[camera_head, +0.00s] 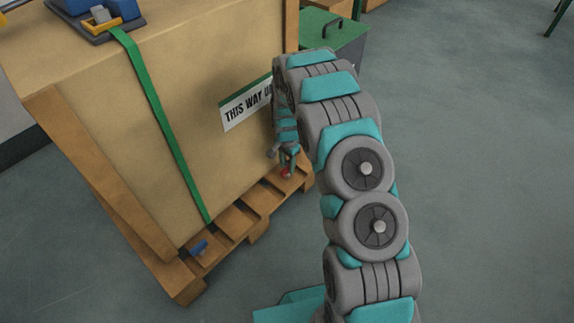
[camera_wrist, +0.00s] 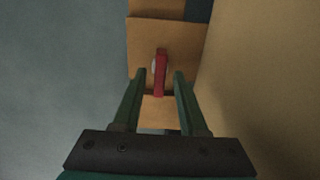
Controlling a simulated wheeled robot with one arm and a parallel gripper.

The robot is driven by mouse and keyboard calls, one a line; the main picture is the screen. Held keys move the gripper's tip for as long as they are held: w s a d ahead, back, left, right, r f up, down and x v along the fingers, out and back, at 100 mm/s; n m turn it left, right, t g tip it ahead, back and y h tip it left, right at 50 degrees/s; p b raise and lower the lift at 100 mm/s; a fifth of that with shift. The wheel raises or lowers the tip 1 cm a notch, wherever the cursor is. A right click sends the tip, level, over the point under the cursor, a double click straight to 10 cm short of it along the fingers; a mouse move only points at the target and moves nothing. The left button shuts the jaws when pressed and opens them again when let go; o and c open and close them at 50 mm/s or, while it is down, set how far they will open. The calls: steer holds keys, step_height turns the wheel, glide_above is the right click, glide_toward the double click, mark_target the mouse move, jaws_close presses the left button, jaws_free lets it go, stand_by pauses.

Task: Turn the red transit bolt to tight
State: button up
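The red transit bolt (camera_wrist: 160,74) shows in the wrist view as an upright red bar with a pale round part behind it, against the wooden pallet. In the head view the red bolt (camera_head: 286,173) is a small spot at the pallet's right end, partly covered by my gripper. My gripper (camera_wrist: 160,76) has its two green fingers apart, one on each side of the red bar, with gaps showing on both sides. In the head view my gripper (camera_head: 284,160) points down beside the crate's right corner. Whether the bolt is tight cannot be told.
A large tan crate (camera_head: 150,110) with a "THIS WAY UP" label (camera_head: 247,104) and green strap (camera_head: 160,115) stands on the wooden pallet (camera_head: 237,222). A blue bolt (camera_head: 198,247) is at the pallet's left part. A green-topped box (camera_head: 336,30) stands behind.

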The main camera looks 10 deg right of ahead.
steer(key=shift+o, duration=0.2)
steer(key=shift+r, duration=0.1)
steer(key=shift+r, duration=3.8)
steer(key=shift+r, duration=0.1)
step_height(320, 180, up, 10)
steer(key=r+n+p, duration=0.1)
steer(key=n, duration=0.1)
glide_above(287, 168)
steer(key=s, duration=0.6)
steer(key=s+d+r+n+p, duration=0.1)
steer(key=s+r+n+p, duration=0.15)
steer(key=s+r, duration=0.85)
steer(key=s+r+n+g+p, duration=0.1)
steer(key=s+r+n, duration=0.2)
steer(key=s, duration=1)
steer(key=s+r+n+p, duration=0.1)
steer(key=s+r+n, duration=0.2)
steer(key=s, duration=1)
step_height(287, 168, up, 3)
steer(key=shift+s+a+r+g, duration=0.2)
steer(key=shift+s+a+g, duration=0.1)
steer(key=shift+g, duration=0.1)
